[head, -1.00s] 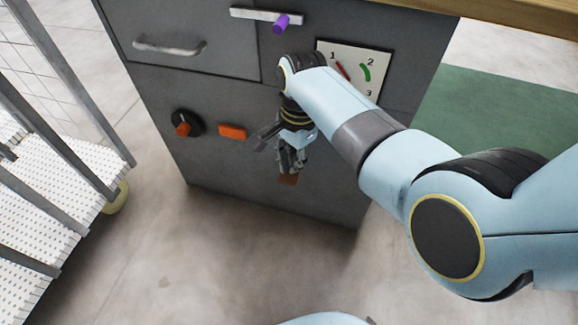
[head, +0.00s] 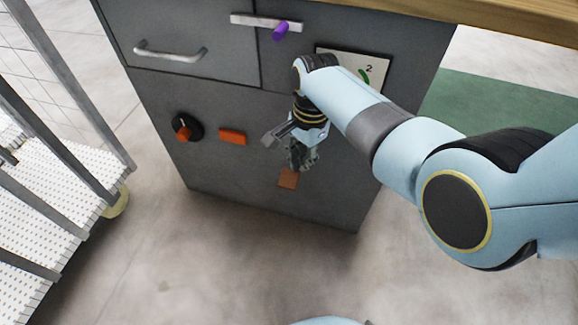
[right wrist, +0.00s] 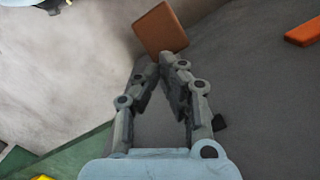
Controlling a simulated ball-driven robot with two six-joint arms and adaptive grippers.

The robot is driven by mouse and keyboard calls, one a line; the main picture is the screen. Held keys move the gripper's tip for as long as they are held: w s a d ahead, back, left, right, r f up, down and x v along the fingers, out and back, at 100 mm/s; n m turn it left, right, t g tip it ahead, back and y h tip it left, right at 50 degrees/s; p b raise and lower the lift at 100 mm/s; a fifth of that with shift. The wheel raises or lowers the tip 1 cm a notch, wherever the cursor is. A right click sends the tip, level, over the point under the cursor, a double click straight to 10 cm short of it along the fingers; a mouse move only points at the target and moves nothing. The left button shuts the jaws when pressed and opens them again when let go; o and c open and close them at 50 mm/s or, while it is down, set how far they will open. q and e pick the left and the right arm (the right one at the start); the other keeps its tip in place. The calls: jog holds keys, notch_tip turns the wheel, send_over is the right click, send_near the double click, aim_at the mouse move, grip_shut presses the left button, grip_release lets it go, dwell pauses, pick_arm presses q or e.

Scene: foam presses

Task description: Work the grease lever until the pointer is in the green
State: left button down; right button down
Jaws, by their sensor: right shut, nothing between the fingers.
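The gauge plate (head: 348,56) is on the grey cabinet front, partly behind my right arm. Its "2" and part of the green arc (head: 364,76) show; the pointer is hidden. A flat brown-orange tab (head: 288,178) sits low on the cabinet; I cannot tell whether it is the grease lever. It also shows in the right wrist view (right wrist: 160,28), just beyond the fingertips. My right gripper (head: 301,162) is shut and empty, its fingertips (right wrist: 163,64) together, close to the tab and seemingly apart from it. My left gripper is not in view.
The grey cabinet also carries an orange block (head: 232,136), a dark dial with an orange grip (head: 186,128), a purple knob (head: 280,31) on a pale slide bar, and a drawer handle (head: 170,51). A white rack (head: 60,190) stands at left. The floor in front is clear.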

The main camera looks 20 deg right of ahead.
notch_tip(320, 180, up, 12)
jog(key=d, duration=0.1)
jog(key=shift+w, duration=0.25)
jog(key=shift+f, duration=0.1)
dwell(0.9)
